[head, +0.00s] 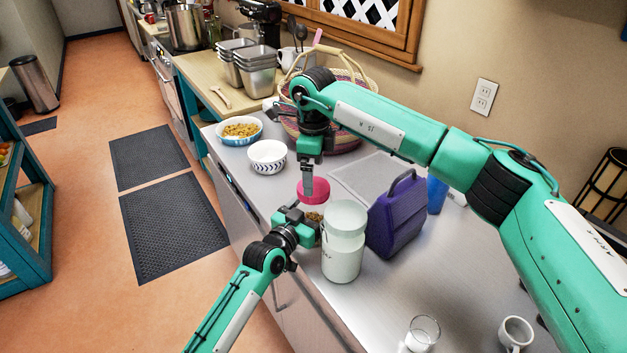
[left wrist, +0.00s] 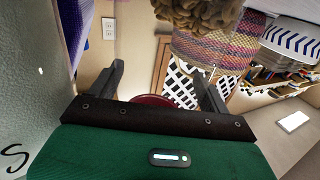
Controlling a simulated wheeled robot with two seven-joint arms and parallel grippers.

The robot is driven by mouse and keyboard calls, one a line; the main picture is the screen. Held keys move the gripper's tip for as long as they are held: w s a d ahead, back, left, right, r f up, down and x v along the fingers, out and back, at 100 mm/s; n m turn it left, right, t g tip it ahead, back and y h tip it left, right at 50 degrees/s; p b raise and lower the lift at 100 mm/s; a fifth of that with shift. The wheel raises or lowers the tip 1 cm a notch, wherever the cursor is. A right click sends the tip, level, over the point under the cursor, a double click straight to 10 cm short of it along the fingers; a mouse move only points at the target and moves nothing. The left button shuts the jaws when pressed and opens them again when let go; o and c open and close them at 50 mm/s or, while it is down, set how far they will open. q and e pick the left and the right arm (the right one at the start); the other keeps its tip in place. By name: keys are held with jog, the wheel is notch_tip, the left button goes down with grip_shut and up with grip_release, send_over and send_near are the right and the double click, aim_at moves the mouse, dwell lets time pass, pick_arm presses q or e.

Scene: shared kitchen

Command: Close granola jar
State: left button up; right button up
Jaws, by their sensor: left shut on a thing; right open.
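The granola jar (head: 314,214) stands on the steel counter, with brown contents showing through its clear side. Its pink lid (head: 318,188) is at the top of the jar; I cannot tell whether it is seated. My left gripper (head: 309,226) is at the jar's side, low and to the left, shut on the jar. My right gripper (head: 307,190) points straight down at the lid, open, its fingers overlapping the lid in view. In the left wrist view, a dark red round edge (left wrist: 152,100) shows between my left fingers (left wrist: 163,90).
A white milk jar (head: 343,255) stands close at the right, beside a purple lunch box (head: 396,215). Two bowls (head: 267,157) and a woven basket (head: 345,135) are behind. A glass (head: 422,333) and a mug (head: 515,333) stand in front right.

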notch_tip(320, 180, up, 8)
dwell(0.4)
pick_arm(q)
jog(key=o, duration=1.8)
jog(key=shift+o, duration=0.2)
jog(key=shift+s+a+f, duration=0.1)
jog(key=shift+s+a, duration=0.2)
jog(key=shift+s, duration=0.1)
jog(key=b+v, duration=0.2)
jog(key=v, duration=1)
jog(key=shift+s+a+b, duration=0.2)
jog(key=shift+s+b, duration=0.1)
jog(key=shift+s, duration=0.05)
pick_arm(e)
notch_tip(320, 180, down, 3)
jog(key=shift+r, duration=0.1)
